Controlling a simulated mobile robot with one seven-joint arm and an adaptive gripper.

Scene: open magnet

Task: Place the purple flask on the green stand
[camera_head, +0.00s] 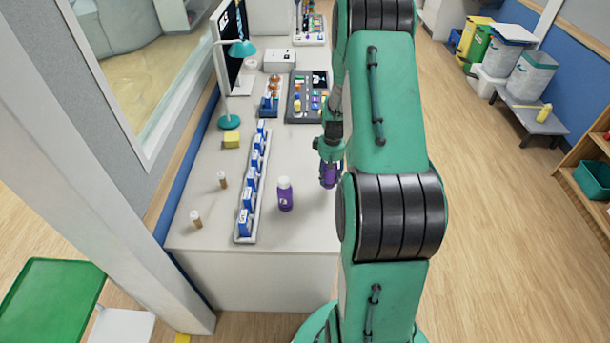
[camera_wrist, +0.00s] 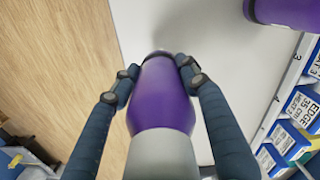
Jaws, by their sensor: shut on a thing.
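My gripper (camera_head: 328,155) is shut on a purple flask (camera_head: 328,177), which hangs at the right edge of the white table, partly hidden by my arm. In the wrist view, my gripper's dark fingers (camera_wrist: 158,73) press on both sides of the purple flask (camera_wrist: 162,95). Its near end is grey. I cannot tell whether its far end touches the table. A second purple bottle with a pale cap (camera_head: 285,193) stands upright on the table, left of my gripper. I cannot pick out a green stand for sure.
A row of blue boxes in a white rack (camera_head: 248,195) runs along the table, left of the second bottle. The front of the table is clear.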

